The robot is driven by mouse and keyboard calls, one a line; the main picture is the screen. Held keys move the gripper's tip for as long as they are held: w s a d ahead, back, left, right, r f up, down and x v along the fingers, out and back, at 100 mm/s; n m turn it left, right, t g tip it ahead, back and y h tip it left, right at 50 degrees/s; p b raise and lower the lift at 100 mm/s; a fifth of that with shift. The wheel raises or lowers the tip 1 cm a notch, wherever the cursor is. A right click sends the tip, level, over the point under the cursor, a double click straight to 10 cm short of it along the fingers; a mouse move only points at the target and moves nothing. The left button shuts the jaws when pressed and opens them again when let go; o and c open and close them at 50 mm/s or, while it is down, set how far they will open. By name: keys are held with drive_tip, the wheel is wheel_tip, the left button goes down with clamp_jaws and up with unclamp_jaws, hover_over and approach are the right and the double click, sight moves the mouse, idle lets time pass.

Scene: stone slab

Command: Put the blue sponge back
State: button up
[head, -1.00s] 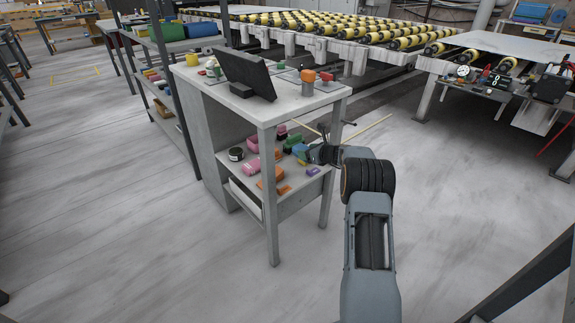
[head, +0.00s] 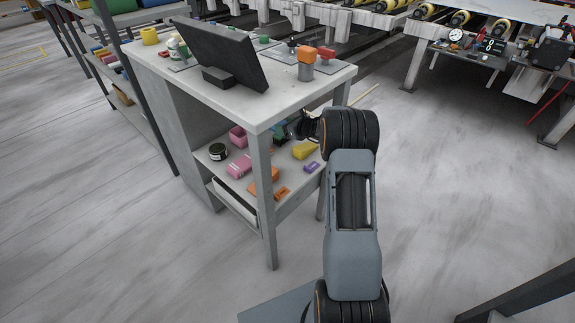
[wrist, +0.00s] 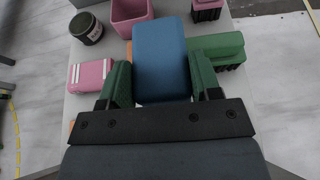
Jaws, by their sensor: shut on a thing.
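The blue sponge (wrist: 160,58) is a plain blue block, seen in the middle of the wrist view. My gripper (wrist: 160,88) has its two green fingers on either side of the sponge and is shut on it. In the wrist view the sponge lies over the shelf (wrist: 200,87), in front of a pink box and beside a green thing. In the head view my gripper (head: 295,130) reaches to the lower shelf of the grey bench, and the sponge cannot be made out clearly there.
The shelf carries a pink box (wrist: 130,12), a dark jar (wrist: 86,28), a pink block (wrist: 90,75), a green brush-like thing (wrist: 217,47) and a yellow thing (head: 304,151). The bench top (head: 275,105) overhangs the shelf, with a bench leg (head: 264,200) at its front corner.

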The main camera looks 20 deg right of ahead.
drive_tip(key=s+a+f+b, duration=0.1)
drive_tip(key=s+f, duration=0.1)
drive_tip(key=s, duration=0.2)
drive_tip(key=b, duration=0.2)
hover_over(289, 170)
drive_tip(key=f, duration=0.4)
drive_tip(key=shift+w+d+f, duration=0.15)
drive_tip(key=shift+w+f, duration=0.15)
drive_tip(key=shift+f, duration=0.1)
drive_tip(key=shift+s+f, duration=0.15)
drive_tip(key=shift+f, duration=0.1)
drive_tip(key=shift+s+f+b, duration=0.15)
drive_tip(key=shift+f+b, duration=0.4)
drive_tip(key=shift+f, duration=0.3)
drive_tip(key=shift+s+f+b, duration=0.1)
drive_tip(key=shift+f+b, duration=0.45)
drive_tip(key=shift+f, duration=0.3)
drive_tip(key=shift+f, duration=0.15)
drive_tip(key=o, duration=0.9)
